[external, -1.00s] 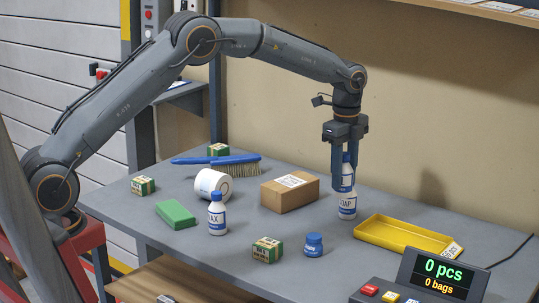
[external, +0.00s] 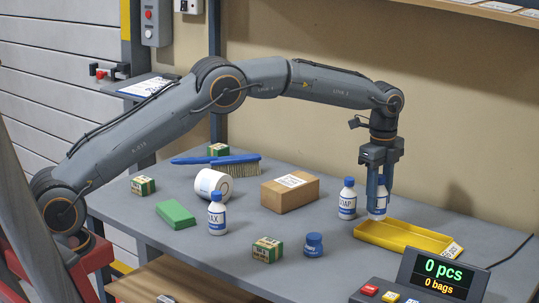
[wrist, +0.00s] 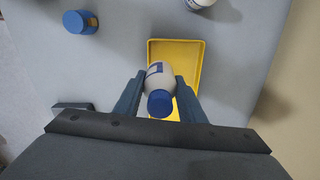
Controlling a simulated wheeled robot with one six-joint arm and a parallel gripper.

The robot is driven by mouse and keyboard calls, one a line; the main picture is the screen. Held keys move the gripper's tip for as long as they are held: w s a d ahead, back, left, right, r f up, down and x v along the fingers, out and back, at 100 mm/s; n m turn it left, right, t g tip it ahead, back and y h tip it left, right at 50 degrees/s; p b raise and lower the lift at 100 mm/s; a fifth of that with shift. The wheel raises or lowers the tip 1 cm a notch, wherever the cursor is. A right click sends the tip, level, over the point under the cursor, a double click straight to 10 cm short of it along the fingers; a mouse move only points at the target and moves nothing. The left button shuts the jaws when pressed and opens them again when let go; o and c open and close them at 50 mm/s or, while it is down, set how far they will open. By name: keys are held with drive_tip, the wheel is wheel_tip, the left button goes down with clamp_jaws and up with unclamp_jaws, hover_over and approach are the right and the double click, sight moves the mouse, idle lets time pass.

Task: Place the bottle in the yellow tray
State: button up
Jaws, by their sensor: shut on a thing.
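My gripper (external: 377,203) points down and is shut on a white bottle with a blue cap (external: 380,209). The fingers hide part of the bottle. The held bottle is upright over the back left part of the yellow tray (external: 425,236); I cannot tell whether its base touches the tray. In the wrist view the bottle (wrist: 156,72) sits between my two fingers (wrist: 158,90), cap toward the camera. The tray (wrist: 191,52) lies beneath it and looks otherwise empty.
A SOAP bottle (external: 347,199) stands just left of the tray. A cardboard box (external: 290,191), a blue jar (external: 313,244), a WAX bottle (external: 217,214) and a brush (external: 222,162) are further left. A display (external: 438,274) stands at the front right.

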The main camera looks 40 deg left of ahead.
sight(381, 213)
drive_tip(key=shift+f+p, duration=0.4)
drive_tip(key=shift+f, duration=1.45)
drive_tip(key=shift+f, duration=0.15)
drive_tip(key=shift+f, duration=0.25)
drive_tip(key=o, duration=1.1)
wheel_tip(381, 213, up, 13)
drive_tip(key=b, duration=0.2)
drive_tip(key=shift+f+b, duration=0.1)
drive_tip(key=shift+b, duration=0.2)
drive_tip(key=shift+a, duration=0.1)
